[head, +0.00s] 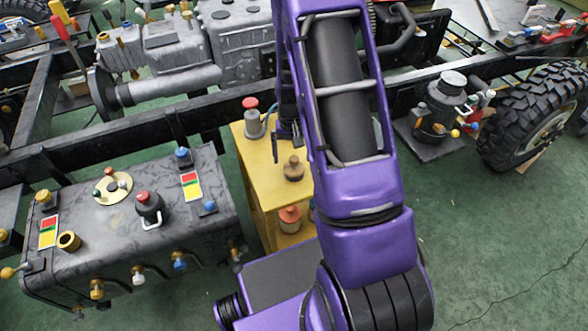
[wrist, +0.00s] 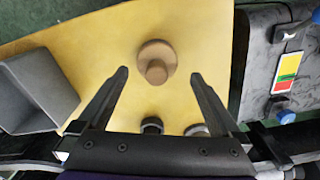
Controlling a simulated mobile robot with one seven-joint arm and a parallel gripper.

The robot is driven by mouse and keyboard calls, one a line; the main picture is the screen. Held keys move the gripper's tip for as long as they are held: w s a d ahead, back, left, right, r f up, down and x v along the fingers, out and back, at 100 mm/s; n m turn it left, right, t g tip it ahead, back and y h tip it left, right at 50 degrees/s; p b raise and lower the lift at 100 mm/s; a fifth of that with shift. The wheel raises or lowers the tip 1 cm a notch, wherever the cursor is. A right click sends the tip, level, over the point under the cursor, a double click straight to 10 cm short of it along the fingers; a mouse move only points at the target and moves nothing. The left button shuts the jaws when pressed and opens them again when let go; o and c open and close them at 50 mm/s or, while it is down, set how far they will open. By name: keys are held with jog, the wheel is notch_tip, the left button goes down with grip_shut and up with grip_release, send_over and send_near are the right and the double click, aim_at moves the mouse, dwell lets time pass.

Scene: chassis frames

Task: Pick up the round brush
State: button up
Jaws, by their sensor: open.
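The round brush (wrist: 157,60), a tan wooden disc with a knob-like handle, stands on the yellow top of a small stand (wrist: 85,45). It also shows in the head view (head: 293,169) as a brown round piece near the right side of the yellow top. My gripper (wrist: 159,75) is open and empty in the wrist view. Its two dark fingers are spread, with the brush handle between and slightly beyond the fingertips. I cannot tell the height gap. In the head view my purple arm hides part of the stand, and the fingers are hard to make out.
A grey open box (wrist: 38,88) is left of the fingers in the wrist view. A red-topped grey container (head: 254,118) stands on the yellow top. A dark tank (head: 120,240) with caps and valves is beside the stand; a black chassis rail (head: 100,145) runs behind.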

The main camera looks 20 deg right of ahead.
aim_at(294, 167)
jog(key=f, duration=0.5)
jog(key=shift+s+d, duration=0.2)
jog(key=c, duration=1.3)
notch_tip(294, 167, up, 10)
jog(key=o, duration=0.8)
jog(key=c, duration=0.6)
jog(key=s+a+r+n, duration=0.1)
jog(key=a+r+n, duration=0.2)
jog(key=a, duration=0.6)
jog(key=shift+s+r, duration=0.25)
jog(key=shift+r, duration=0.35)
jog(key=shift+s+a+r+n, duration=0.1)
jog(key=shift+s+a+n, duration=0.2)
jog(key=shift+a, duration=0.1)
